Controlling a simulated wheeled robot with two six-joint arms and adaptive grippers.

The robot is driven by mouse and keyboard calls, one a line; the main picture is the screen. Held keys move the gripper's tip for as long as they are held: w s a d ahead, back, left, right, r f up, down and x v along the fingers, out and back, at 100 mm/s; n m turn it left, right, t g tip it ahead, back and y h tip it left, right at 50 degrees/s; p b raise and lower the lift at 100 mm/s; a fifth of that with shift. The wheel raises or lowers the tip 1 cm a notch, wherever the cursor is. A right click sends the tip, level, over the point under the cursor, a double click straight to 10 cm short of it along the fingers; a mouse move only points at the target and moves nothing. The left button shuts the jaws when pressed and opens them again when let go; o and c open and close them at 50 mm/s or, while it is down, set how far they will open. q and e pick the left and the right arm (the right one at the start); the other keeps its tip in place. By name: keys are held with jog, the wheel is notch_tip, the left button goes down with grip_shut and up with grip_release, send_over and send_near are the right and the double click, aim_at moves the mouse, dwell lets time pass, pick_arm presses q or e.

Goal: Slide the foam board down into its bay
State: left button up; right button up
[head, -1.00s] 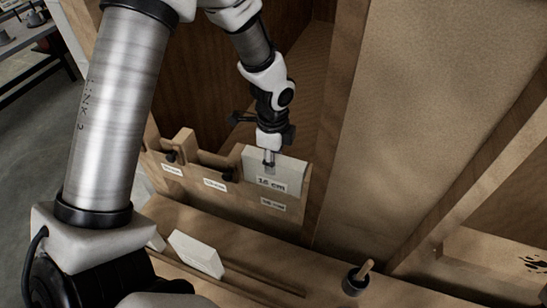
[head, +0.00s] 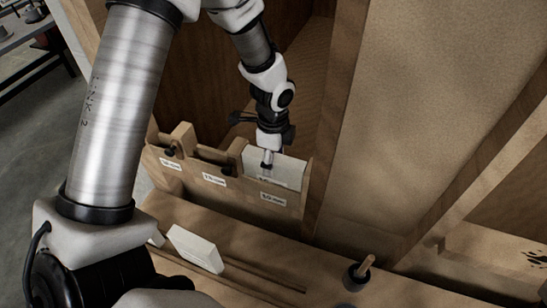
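The foam board (head: 290,172) is a pale slab standing upright in the right-hand bay of a wooden rack (head: 240,196). The rack's front wall hides its lower part and most of its printed label. My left gripper (head: 267,163) points down at the board's upper edge, with a finger against its front face. It looks shut on the board; the finger behind is hidden. My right gripper is not in view.
Other bays with labels and dark knobs lie to the left. Another white board (head: 196,249) leans on the bench in front, beside long grooves. A dark cup with a wooden stick (head: 361,272) stands to the right. A wooden panel rises right of the rack.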

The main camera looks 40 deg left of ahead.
pick_arm(q)
notch_tip(320, 180, up, 12)
dwell(0.6)
jog(key=shift+s, duration=0.1)
dwell(0.4)
